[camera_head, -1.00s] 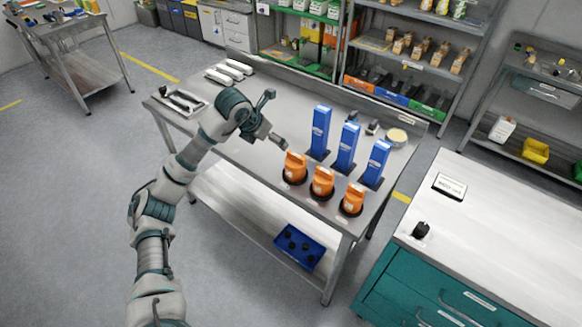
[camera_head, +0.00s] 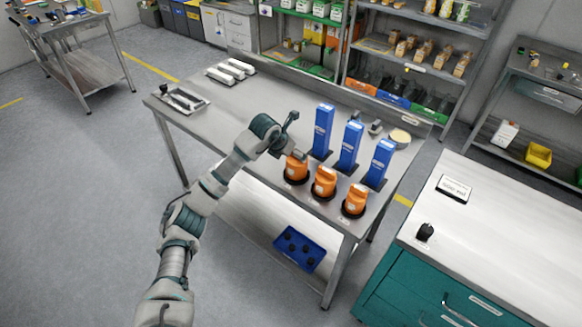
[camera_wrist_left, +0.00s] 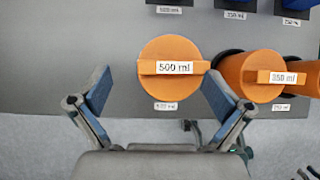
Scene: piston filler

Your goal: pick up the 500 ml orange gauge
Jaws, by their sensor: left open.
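The 500 ml orange gauge (camera_wrist_left: 172,85) stands upright on the metal table in the left wrist view, its "500 ml" label facing the camera. My right gripper is not in view.
The 350 ml orange gauge (camera_wrist_left: 262,76) stands close on the right, with a third orange gauge (camera_head: 355,201) beyond it. Several blue upright blocks, such as one (camera_head: 322,130), stand behind. The table's (camera_head: 215,125) left part is mostly clear.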

